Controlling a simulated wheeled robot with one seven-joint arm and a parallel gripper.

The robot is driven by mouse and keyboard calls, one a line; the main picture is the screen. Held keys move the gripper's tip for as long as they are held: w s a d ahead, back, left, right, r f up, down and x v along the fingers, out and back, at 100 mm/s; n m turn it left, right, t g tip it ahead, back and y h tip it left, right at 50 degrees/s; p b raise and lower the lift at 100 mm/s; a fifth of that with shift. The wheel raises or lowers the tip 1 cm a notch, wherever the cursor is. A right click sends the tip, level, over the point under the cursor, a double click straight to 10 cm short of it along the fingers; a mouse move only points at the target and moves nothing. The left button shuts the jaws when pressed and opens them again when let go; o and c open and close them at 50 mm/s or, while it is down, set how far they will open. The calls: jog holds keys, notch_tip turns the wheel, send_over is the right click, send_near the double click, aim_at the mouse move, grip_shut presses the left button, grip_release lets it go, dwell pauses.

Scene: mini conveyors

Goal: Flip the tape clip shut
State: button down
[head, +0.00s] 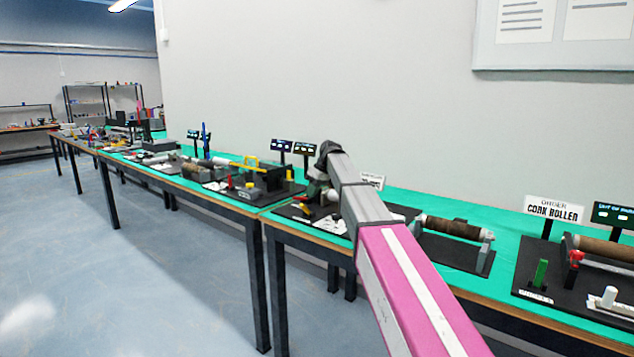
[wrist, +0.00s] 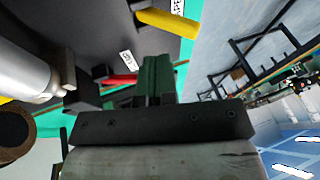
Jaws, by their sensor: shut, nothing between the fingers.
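My gripper (wrist: 157,62) shows in the wrist view as green fingers close together, with nothing seen between them. A red lever-like piece (wrist: 122,80) lies just left of the fingers, and a yellow bar (wrist: 168,22) is beyond them; I cannot tell whether either is the tape clip. In the head view my arm reaches over the station in the middle, and its wrist hides part of it. Small red and yellow pieces (head: 304,209) sit there left of my arm. Contact between fingers and station cannot be made out.
A silver cylinder (wrist: 25,72) and a brown hollow roll (wrist: 14,131) are close on the left in the wrist view. A brown roller (head: 452,228) stands right of my arm, near a "CORK ROLLER" sign (head: 553,209). More stations line the green-topped table. The floor (head: 150,270) is clear.

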aim_at(304, 205)
jog(key=shift+s+a+f, duration=0.4)
jog(key=shift+s+f, duration=0.15)
jog(key=shift+s+a+f, duration=0.35)
jog(key=shift+s+f, duration=0.15)
jog(key=shift+f, duration=0.05)
jog(key=shift+s+a+f+t+h, duration=0.3)
jog(key=shift+s+a, duration=0.05)
jog(key=shift+s, duration=0.25)
jog(key=shift+s+a+f+t+h, duration=0.1)
jog(key=shift+s+f+t+h, duration=0.1)
jog(key=shift+t+h, duration=0.2)
